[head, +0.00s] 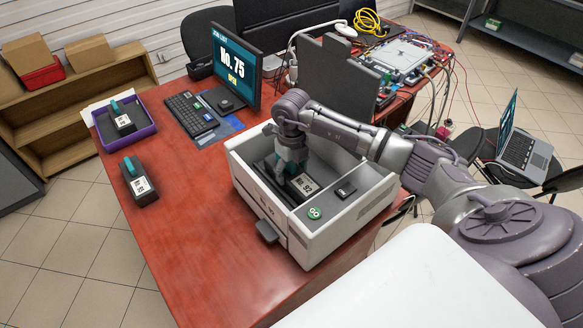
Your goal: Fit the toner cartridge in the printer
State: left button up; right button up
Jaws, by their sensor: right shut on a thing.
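The printer (244,178) is a white box on the red table, with its top open. Inside lies a dark toner cartridge (295,196) labelled No. 92, with a teal handle. My right gripper (291,165) reaches down into the printer and is shut on this cartridge at its handle; the fingertips are partly hidden. A second dark cartridge (139,187) with a teal handle lies on the table to the left. A third (122,121) sits in a purple tray (142,132). Their labels are too small to read. The left gripper is not in view.
A monitor (236,63) showing No. 75 stands behind the printer, with a keyboard (191,115) beside it. The printer has a green GO button (315,213) on its front rim. The red table (190,245) is clear at front left.

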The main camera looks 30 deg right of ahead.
jog(key=o, duration=1.7)
jog(key=shift+o, duration=0.2)
jog(key=shift+r, duration=0.15)
jog(key=shift+r+b, duration=0.3)
jog(key=shift+r, duration=0.05)
notch_tip(320, 180, up, 11)
jog(key=b, duration=0.3)
jog(key=shift+r, duration=0.1)
